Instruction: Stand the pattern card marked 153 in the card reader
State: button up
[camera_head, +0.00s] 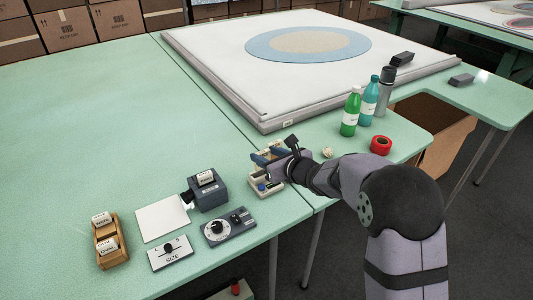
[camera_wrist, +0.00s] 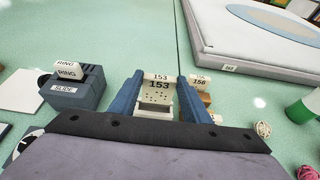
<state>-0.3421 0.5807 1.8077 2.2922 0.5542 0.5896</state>
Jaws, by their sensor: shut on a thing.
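The card marked 153 (camera_wrist: 158,88) is cream and stands upright between the two blue fingers of my gripper (camera_wrist: 155,98), which is shut on it. In the head view my gripper (camera_head: 270,157) is over the small cream tray (camera_head: 266,190); it largely hides the card there. Whether the card is clear of the tray I cannot tell. A card marked 156 (camera_wrist: 200,82) stands just to the right of my gripper.
Bottles (camera_head: 350,112) and a red roll (camera_head: 381,146) stand right. The large white frame (camera_head: 210,75) lies behind.

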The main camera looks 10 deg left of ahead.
jog(key=shift+f+b, duration=2.1)
jog(key=shift+b, duration=0.25)
jog(key=o, duration=1.1)
jog(key=shift+s, duration=0.1)
jog(key=shift+b+v, duration=0.55)
jog(key=shift+v, duration=3.1)
